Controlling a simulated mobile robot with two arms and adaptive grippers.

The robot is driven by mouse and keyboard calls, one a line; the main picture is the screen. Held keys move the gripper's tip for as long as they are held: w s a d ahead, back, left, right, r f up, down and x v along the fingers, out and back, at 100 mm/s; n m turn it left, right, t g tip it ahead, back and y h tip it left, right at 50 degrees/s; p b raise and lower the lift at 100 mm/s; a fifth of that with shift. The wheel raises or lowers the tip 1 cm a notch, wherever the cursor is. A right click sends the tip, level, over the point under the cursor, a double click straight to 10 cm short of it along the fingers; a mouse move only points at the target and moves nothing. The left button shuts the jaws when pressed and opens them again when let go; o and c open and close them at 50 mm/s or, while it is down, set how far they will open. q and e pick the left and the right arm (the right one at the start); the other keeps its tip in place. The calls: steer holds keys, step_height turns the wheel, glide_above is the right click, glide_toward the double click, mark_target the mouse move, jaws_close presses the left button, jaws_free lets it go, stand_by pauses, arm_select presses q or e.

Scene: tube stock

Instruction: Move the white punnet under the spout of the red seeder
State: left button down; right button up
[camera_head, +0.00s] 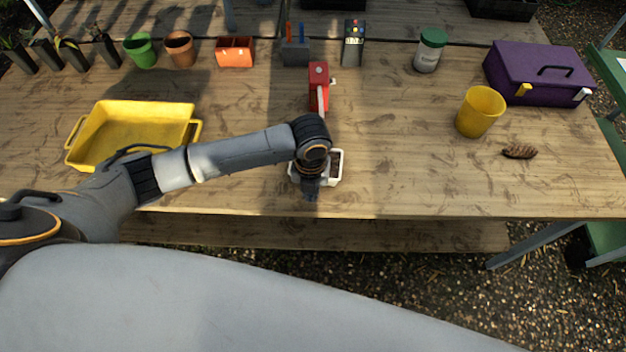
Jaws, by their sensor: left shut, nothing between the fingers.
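The white punnet (335,168) sits on the wooden table near its front edge, with dark contents showing inside. The red seeder (319,85) stands behind it, farther back on the table. Its pale spout points down toward the front, and my arm hides its lower end. My left gripper (311,192) points down at the front left part of the punnet and covers much of it. It is shut with nothing held. I cannot tell whether it touches the punnet. My right gripper is not in view.
A yellow tray (192,128) lies at left, under my left forearm. A yellow cup (481,110), a brown cone (519,151) and a purple toolbox (520,78) are at right. Several pots line the back left. The table between punnet and cup is clear.

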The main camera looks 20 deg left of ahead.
arm_select(q)
step_height(320, 180, down, 2)
steer(key=shift+f, duration=0.1)
steer(key=shift+w+a+f+p, duration=0.15)
steer(key=shift+w+p, duration=0.35)
steer(key=shift+w, duration=0.55)
steer(key=shift+w+a+f, duration=0.1)
steer(key=shift+w+a, duration=0.1)
steer(key=shift+w, duration=0.75)
steer(key=shift+w, duration=0.1)
